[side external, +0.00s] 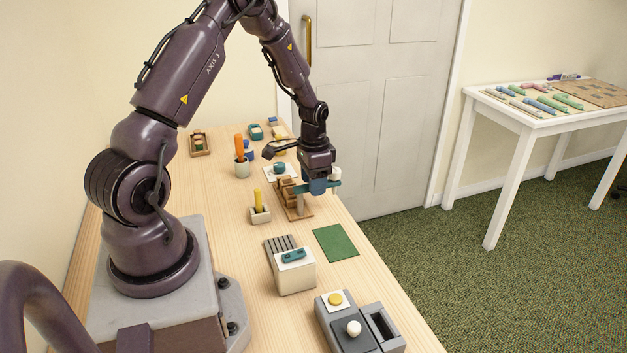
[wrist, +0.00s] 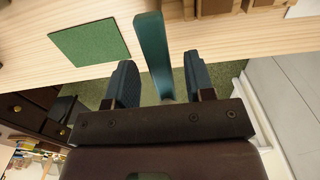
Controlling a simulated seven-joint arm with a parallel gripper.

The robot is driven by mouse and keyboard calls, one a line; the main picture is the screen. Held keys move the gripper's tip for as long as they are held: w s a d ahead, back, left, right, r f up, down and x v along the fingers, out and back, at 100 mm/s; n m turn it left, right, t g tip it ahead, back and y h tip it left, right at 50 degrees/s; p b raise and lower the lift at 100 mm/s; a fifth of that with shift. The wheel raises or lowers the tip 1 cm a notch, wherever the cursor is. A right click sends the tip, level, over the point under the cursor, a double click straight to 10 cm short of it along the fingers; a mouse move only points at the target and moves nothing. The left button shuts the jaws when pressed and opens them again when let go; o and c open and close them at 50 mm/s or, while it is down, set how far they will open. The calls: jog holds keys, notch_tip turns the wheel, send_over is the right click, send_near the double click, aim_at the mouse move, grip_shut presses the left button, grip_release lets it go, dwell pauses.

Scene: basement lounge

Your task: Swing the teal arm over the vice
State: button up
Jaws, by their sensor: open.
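The teal arm (side external: 334,187) is a flat bar at the right side of the wooden vice (side external: 287,193), near a pale post (side external: 300,204). A white knob stands at its right end. My gripper (side external: 318,187) is down at the bar and partly hides it. In the wrist view the teal arm (wrist: 152,48) runs between the two dark blue fingers of my gripper (wrist: 160,85). The fingers are open, with a gap visible on each side of the bar.
A green mat (side external: 336,243) lies in front of the vice. A block holding a yellow stick (side external: 259,210), a slotted white box (side external: 292,270) and a grey switch box (side external: 350,325) stand nearby. The table's right edge is close to my gripper. A door (side external: 385,100) stands behind.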

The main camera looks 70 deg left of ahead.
grip_shut()
jog(key=shift+a+n, duration=0.1)
jog(key=shift+n, duration=0.2)
jog(key=n, duration=0.1)
jog(key=a+n, duration=0.1)
jog(key=n, duration=0.1)
jog(key=shift+s, duration=0.1)
jog(key=n, duration=0.3)
jog(key=a+n, duration=0.1)
jog(key=n, duration=0.1)
jog(key=shift+s, duration=0.35)
jog(key=n, duration=0.2)
jog(key=s+a+n, duration=0.1)
jog(key=n, duration=0.1)
jog(key=shift+s+n, duration=0.1)
jog(key=shift+n, duration=0.2)
jog(key=shift+s+a+n, duration=0.1)
jog(key=shift+s+n, duration=0.2)
jog(key=shift+n, duration=0.85)
jog(key=shift+s+n, duration=0.3)
jog(key=shift+n, duration=0.85)
jog(key=shift+s, duration=0.1)
